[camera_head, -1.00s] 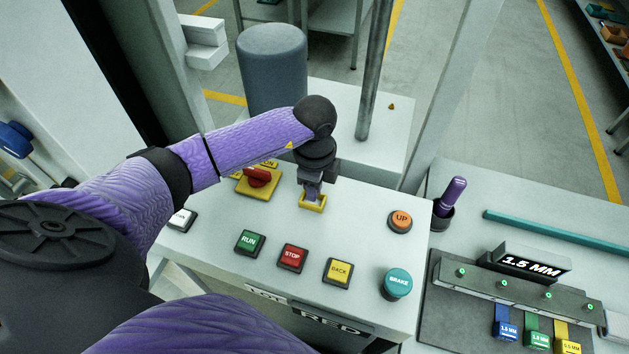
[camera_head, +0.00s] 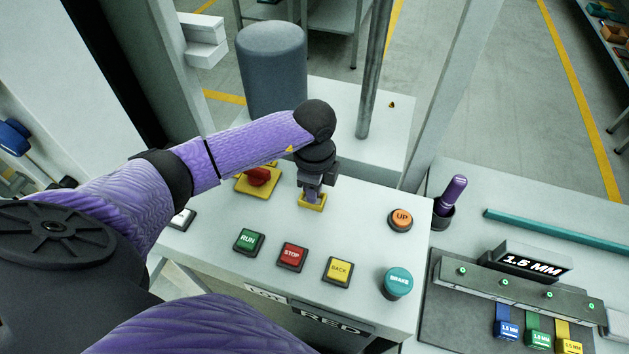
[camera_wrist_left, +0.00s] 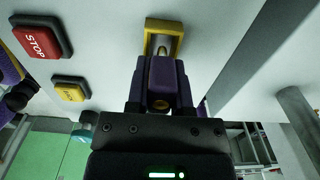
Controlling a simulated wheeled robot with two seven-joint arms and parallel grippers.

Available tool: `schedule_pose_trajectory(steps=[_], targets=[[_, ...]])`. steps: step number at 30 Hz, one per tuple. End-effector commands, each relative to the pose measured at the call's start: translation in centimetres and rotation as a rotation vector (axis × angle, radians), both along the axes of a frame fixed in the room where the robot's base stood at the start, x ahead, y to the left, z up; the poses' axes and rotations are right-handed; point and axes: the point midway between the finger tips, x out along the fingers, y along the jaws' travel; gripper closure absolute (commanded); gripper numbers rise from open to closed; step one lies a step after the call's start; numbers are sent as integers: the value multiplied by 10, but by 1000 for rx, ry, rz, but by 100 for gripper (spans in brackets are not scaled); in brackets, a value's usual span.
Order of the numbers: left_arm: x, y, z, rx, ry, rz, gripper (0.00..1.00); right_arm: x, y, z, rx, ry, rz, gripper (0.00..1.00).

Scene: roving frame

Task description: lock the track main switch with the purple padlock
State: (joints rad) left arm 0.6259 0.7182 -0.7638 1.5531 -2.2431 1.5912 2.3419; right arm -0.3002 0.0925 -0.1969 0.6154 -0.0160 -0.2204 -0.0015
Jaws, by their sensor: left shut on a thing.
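The main switch (camera_head: 258,177) is a red knob on a yellow plate on the console, partly behind my left arm. My left gripper (camera_head: 312,190) points down to the right of it, at a yellow bracket (camera_head: 312,206) on the console top. In the wrist view the gripper (camera_wrist_left: 162,103) is shut on the purple padlock (camera_wrist_left: 163,72). The padlock's metal shackle (camera_wrist_left: 161,48) reaches into the yellow bracket's opening (camera_wrist_left: 177,28). I cannot tell whether the shackle is closed. My right gripper is not in view.
RUN (camera_head: 249,241), STOP (camera_head: 292,257), BACK (camera_head: 338,271), UP (camera_head: 401,219) and BRAKE (camera_head: 398,282) buttons surround the gripper's front and right. A grey post (camera_head: 375,75) and grey cylinder (camera_head: 272,65) stand behind. A tag rack (camera_head: 515,290) is at right.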

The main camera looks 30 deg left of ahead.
Motion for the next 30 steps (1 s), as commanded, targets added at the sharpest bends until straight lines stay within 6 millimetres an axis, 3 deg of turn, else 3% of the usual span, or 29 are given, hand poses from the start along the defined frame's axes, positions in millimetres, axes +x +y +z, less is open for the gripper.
schedule_pose_trajectory(steps=[8,9,14,15,23,30], targets=[[0,0,-8,0,0,0,100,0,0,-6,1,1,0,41],[0,0,-8,0,0,0,68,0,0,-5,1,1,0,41],[0,0,-7,0,0,0,34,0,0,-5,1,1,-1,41],[0,0,-7,0,0,0,31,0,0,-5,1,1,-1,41],[1,0,-1,-1,-2,-1,31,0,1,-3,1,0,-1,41],[1,0,59,0,-5,-1,31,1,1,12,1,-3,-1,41]])
